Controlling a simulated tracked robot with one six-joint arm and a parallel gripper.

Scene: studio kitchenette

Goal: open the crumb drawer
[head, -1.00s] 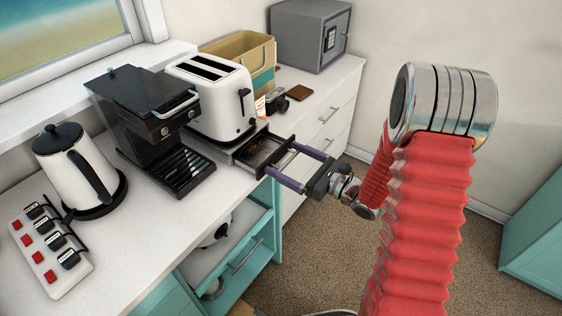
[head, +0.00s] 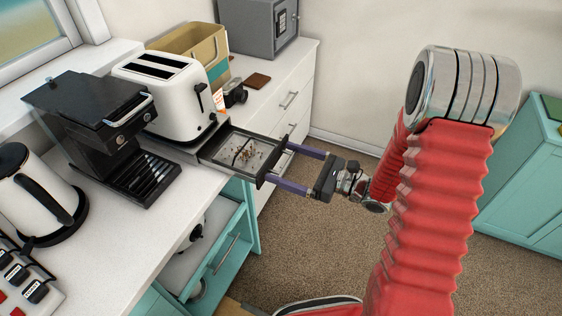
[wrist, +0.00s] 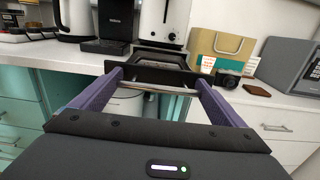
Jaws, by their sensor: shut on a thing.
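The crumb drawer (head: 238,153) is a dark, shallow tray pulled well out from under the white toaster (head: 171,97), past the counter's front edge. Crumbs lie on its floor. My gripper (head: 276,170) is shut on the drawer's handle, its two purple fingers at the drawer's front. In the wrist view the drawer's front (wrist: 152,77) and its pale bar handle (wrist: 155,89) lie between the fingers. The far part of the drawer under the toaster is hidden.
A black coffee machine (head: 92,128) and a kettle (head: 30,190) stand left of the toaster. A camera (head: 234,93), a brown wallet-like item (head: 257,80) and a grey safe (head: 262,27) are to the right. Carpeted floor before the counter is clear.

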